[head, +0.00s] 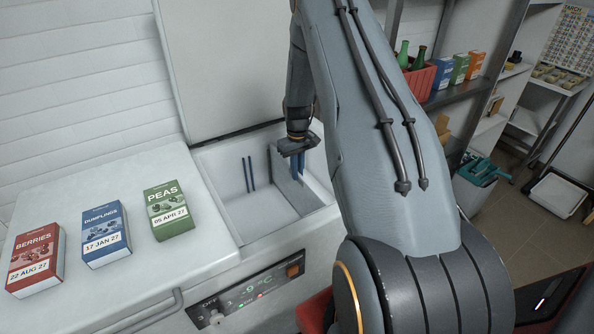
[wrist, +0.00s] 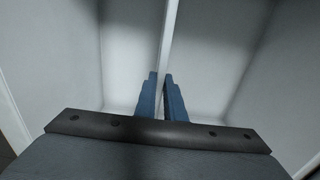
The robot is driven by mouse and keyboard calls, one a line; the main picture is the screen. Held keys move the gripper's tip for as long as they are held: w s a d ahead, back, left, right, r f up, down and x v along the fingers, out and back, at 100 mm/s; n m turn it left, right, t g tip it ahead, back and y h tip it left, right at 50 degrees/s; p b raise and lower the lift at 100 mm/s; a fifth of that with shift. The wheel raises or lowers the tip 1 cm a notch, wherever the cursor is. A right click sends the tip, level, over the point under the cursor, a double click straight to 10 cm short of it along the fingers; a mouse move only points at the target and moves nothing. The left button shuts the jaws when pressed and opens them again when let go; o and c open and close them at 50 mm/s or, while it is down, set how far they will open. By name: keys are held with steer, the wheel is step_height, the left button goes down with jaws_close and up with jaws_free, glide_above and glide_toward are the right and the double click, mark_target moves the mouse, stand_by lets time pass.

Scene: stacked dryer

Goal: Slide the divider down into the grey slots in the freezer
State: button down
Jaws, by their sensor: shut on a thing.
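The freezer (head: 228,216) has its lid up and its compartment open. A pale grey divider panel (head: 288,186) stands roughly upright inside the right part of the compartment. My gripper (head: 298,166) reaches down into the compartment and is shut on the divider's top edge. In the wrist view, the blue fingers of my gripper (wrist: 161,95) close on the thin pale divider edge (wrist: 166,50). A pair of dark upright strips (head: 248,174) shows on the compartment's back wall, left of the divider.
The raised lid (head: 220,65) stands behind the opening. The compartment's left part is empty. A shelf with a red crate (head: 420,82) is at the right.

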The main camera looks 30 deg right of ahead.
steer(key=shift+f+b, duration=0.4)
steer(key=shift+f, duration=0.4)
steer(key=c, duration=1.8)
jaws_free()
steer(key=shift+o, duration=0.2)
step_height(320, 180, up, 6)
steer(key=shift+r+b, duration=0.25)
steer(key=shift+b, duration=0.5)
steer(key=shift+r, duration=0.65)
